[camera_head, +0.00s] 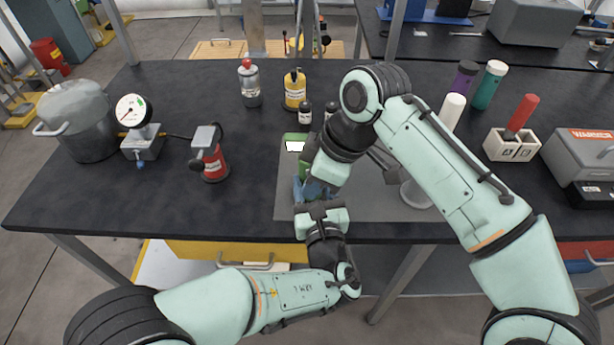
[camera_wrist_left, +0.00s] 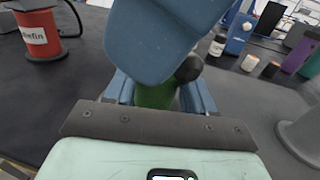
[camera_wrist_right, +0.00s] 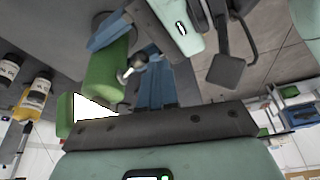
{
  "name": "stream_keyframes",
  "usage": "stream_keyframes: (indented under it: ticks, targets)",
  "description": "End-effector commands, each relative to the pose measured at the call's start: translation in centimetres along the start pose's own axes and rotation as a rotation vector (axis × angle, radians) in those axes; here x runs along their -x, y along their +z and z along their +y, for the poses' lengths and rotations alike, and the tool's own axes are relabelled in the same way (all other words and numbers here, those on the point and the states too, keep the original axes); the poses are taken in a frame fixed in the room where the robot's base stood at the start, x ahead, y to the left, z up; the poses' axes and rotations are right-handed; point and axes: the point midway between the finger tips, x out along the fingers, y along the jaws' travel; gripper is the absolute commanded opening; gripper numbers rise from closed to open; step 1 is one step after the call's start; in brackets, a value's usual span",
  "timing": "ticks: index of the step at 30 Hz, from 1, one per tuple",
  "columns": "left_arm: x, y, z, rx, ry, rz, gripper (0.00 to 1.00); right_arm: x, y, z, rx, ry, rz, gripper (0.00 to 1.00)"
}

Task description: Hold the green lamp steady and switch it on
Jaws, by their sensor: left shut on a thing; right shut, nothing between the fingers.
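The green lamp stands upright near the front edge of the table; its head (camera_head: 296,137) shows just left of my right gripper in the head view. Its face is bright white, also in the right wrist view. My left gripper (camera_wrist_left: 155,95) is shut around the lamp's green body (camera_wrist_right: 108,68). My right gripper (camera_wrist_right: 153,78) is shut and empty, its blue fingers close beside the lamp's small switch knob (camera_wrist_right: 133,64). I cannot tell whether they touch it. The right fingers hide much of the lamp in the left wrist view.
A grey mat (camera_head: 375,205) lies under the lamp. Yellow (camera_head: 295,90) and grey (camera_head: 249,85) bottles stand behind.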

Motion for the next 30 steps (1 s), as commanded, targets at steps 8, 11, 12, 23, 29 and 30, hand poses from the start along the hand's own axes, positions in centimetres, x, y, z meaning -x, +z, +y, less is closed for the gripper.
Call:
stream_keyframes:
  ticks: [8, 11, 12, 23, 29, 30]
  targets:
    - [0.0, 0.0, 0.0, 0.000, 0.001, 0.000, 0.08, 0.1, 0.3, -0.2, 0.000, 0.001, 0.001, 0.00]
    - [0.0, 0.0, 0.0, 0.000, 0.001, 0.000, 0.08, 0.1, 0.3, -0.2, 0.000, 0.001, 0.001, 0.00]
    - [0.0, 0.0, 0.0, 0.000, 0.001, 0.000, 0.08, 0.2, 0.3, -0.2, 0.000, 0.001, 0.002, 0.00]
    - [0.0, 0.0, 0.0, 0.000, 0.000, 0.000, 0.08, 4.7, 0.2, -0.2, 0.001, 0.004, 0.005, 0.00]
    - [0.0, 0.0, 0.0, 0.000, 0.000, 0.000, 0.08, 6.8, 0.2, -0.2, 0.000, 0.002, 0.003, 0.00]
    - [0.0, 0.0, 0.0, 0.000, 0.000, 0.000, 0.08, 7.1, 0.3, -0.2, 0.000, 0.002, 0.002, 0.00]
